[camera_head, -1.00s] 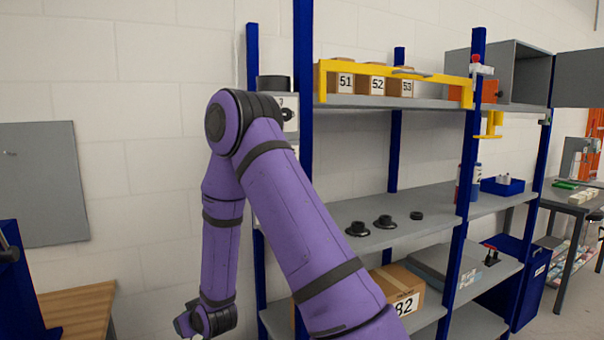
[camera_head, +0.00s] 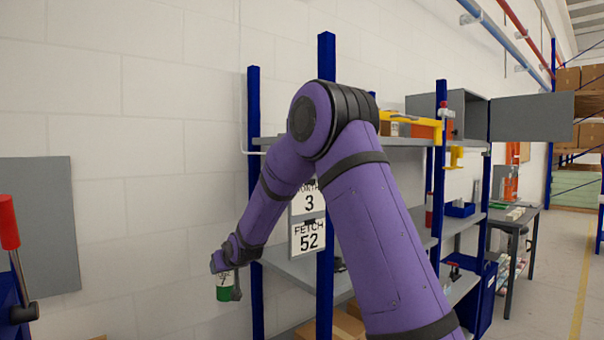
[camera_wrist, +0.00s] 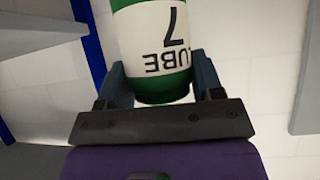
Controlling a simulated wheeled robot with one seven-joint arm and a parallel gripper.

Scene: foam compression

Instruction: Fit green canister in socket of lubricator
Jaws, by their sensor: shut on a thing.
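The green canister (camera_wrist: 158,50) has a white band that reads "LUBE 7", upside down in the wrist view. My gripper (camera_wrist: 160,85) is shut on it, with one finger on each side. In the head view the canister (camera_head: 223,287) hangs below my gripper (camera_head: 228,272), left of the shelf rack and in front of the white wall. Its far end is cut off in the wrist view. I cannot make out the lubricator or its socket in these frames.
A lever with a red handle (camera_head: 9,222) stands at the left edge. A grey panel (camera_head: 50,220) is on the wall.

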